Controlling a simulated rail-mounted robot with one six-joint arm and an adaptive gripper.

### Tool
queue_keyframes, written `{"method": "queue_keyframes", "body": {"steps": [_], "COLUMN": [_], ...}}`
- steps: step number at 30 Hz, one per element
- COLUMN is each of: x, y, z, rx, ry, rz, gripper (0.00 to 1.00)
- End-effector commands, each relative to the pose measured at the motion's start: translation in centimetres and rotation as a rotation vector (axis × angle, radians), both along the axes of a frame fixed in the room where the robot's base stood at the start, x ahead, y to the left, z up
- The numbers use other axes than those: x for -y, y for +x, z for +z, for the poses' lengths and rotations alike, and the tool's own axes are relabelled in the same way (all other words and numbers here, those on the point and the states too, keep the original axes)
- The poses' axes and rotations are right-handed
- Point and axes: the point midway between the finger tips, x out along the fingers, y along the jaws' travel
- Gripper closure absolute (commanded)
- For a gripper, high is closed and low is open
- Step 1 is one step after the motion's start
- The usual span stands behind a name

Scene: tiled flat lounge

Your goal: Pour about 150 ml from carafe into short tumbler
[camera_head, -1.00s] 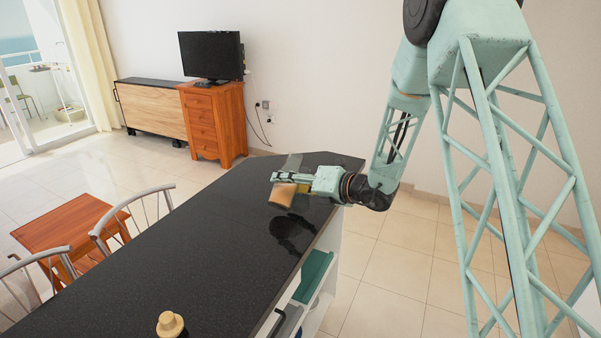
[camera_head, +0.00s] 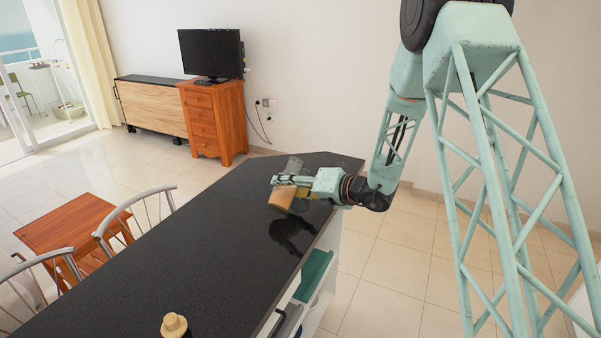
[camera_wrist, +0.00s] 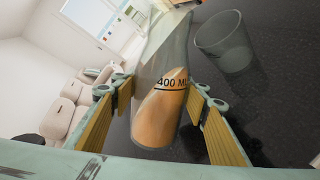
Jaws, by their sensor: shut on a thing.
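The carafe (camera_wrist: 165,70) is clear, holds orange-brown liquid and bears a "400 ML" mark. My gripper (camera_wrist: 163,95) is shut around its body, with a yellow-padded finger on each side. In the head view my gripper (camera_head: 290,181) holds the carafe (camera_head: 282,197) tilted above the far end of the counter. The short tumbler (camera_wrist: 224,42) is clear and looks empty. In the wrist view it stands on the dark counter beside the carafe's upper part. I cannot make out the tumbler clearly in the head view, and no stream of liquid shows.
The black countertop (camera_head: 200,250) is mostly clear. A small pale wooden knob-like object (camera_head: 173,325) stands at its near end. Metal-backed chairs (camera_head: 135,215) and a low wooden table (camera_head: 68,224) are to the left. Open shelves (camera_head: 315,272) are under the counter's right side.

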Motion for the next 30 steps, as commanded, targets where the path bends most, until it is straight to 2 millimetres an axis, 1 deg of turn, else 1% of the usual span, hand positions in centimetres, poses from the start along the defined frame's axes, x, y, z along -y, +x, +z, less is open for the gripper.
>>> {"method": "queue_keyframes", "body": {"steps": [30], "x": [-0.12], "y": [-0.32], "z": [-0.31], "rx": [-0.105], "ry": [0.038], "rz": [0.0], "gripper": [0.81]}}
